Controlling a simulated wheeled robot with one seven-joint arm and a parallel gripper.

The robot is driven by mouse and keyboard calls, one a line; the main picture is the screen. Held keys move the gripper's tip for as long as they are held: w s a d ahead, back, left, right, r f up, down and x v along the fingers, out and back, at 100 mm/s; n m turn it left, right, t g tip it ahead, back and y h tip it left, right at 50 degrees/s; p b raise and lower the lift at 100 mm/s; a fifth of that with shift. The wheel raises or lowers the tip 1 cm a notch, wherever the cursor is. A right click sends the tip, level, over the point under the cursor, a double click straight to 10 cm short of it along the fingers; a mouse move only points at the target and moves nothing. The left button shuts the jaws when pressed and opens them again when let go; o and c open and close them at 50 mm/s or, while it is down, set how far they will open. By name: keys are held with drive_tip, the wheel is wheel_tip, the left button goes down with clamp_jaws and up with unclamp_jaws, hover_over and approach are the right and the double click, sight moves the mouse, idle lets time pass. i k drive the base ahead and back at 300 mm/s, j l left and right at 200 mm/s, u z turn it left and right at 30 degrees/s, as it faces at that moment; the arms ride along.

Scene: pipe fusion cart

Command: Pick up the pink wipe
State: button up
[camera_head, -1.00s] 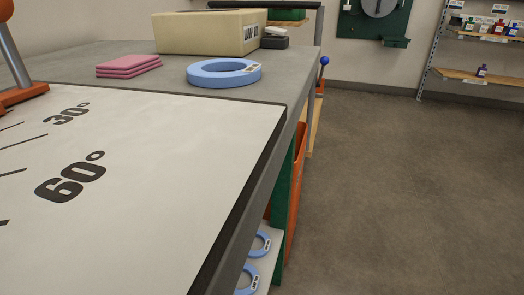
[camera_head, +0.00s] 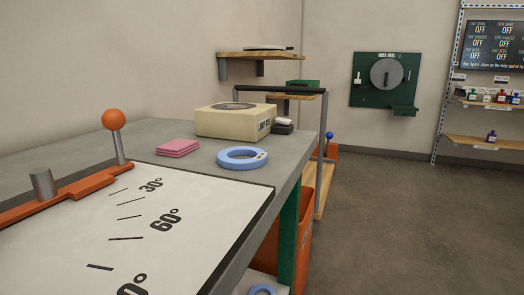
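The pink wipe (camera_head: 178,148) is a small stack of flat, folded pink layers. It lies on the grey cart top (camera_head: 130,135), left of a blue ring (camera_head: 242,158) and in front of a cream box-shaped unit (camera_head: 225,124). Nothing covers the wipe. My gripper is not in view.
An orange lever with a ball knob (camera_head: 114,119) stands left of the wipe, beside the white angle board (camera_head: 120,225). A dark block (camera_head: 282,128) sits right of the cream unit. An orange bin (camera_head: 297,245) is below the cart edge. The floor (camera_head: 400,225) at right is clear.

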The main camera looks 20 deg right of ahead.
sight(178, 148)
drive_tip(key=i, duration=0.9)
